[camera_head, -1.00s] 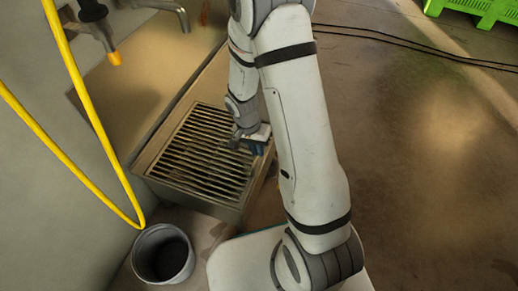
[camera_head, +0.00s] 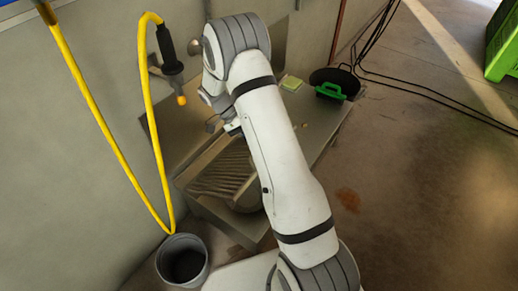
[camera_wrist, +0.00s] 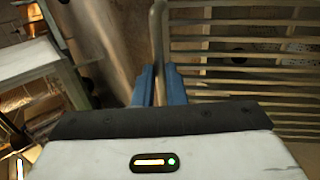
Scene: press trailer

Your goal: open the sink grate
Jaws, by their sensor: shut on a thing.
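The sink grate (camera_head: 222,172), a rack of metal slats, is raised and tilted in the sink basin (camera_head: 218,213). A darker gap shows in the basin below and right of its slats. My gripper (camera_head: 232,128) is at the upper part of the grate in the head view, partly hidden by my arm. In the wrist view, the blue fingers of my gripper (camera_wrist: 158,88) are shut on the rounded edge bar of the grate (camera_wrist: 240,48). The slats spread to the right of the fingers there. The far part of the grate is hidden behind my arm.
A grey bucket (camera_head: 182,260) stands on the floor at the front left. A yellow hose (camera_head: 158,150) hangs on the left by the wall. A green-handled brush (camera_head: 331,91) and a light green sponge (camera_head: 292,83) lie on the counter. The floor at right is open.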

